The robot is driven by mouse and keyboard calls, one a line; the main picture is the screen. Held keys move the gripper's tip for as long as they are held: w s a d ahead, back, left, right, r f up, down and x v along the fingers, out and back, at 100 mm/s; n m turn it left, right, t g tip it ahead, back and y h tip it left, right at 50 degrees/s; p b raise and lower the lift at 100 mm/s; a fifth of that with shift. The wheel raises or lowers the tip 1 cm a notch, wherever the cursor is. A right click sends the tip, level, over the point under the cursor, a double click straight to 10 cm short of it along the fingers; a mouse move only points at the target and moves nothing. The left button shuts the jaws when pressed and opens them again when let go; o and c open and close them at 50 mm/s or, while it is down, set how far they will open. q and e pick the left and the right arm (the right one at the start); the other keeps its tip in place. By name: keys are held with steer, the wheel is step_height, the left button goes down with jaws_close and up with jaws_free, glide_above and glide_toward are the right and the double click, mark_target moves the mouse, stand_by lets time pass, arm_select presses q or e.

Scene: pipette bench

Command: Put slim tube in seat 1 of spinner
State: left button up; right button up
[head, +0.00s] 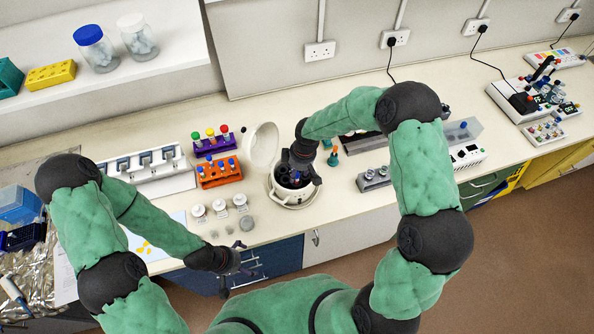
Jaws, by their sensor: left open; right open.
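The spinner (291,202) is a round white drum on the bench with its pale lid (262,145) tipped open at the back. My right gripper (299,178) is open and reaches down over the spinner's dark bowl, hiding much of it. A small blue cap shows between its fingers; whether that tube stands in a seat, and which seat, I cannot tell. Other capped tubes stand in a purple rack (214,149) and an orange rack (220,179); which is the slim tube is unclear. My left gripper (238,274) is open and empty, low in front of the bench edge.
Small white-lidded jars (220,208) stand left of the spinner. A grey block (373,183) and a white device (467,156) stand to its right. A white stand (150,170) is at the back left. Bare bench lies around the spinner's front.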

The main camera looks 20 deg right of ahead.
step_height(320, 180, up, 12)
steer(key=s+d, duration=0.1)
steer(key=shift+d+f, duration=0.2)
arm_select(q)
steer(key=shift+s, duration=0.1)
arm_select(e)
steer(key=shift+s+f, duration=0.1)
stand_by(0.5)
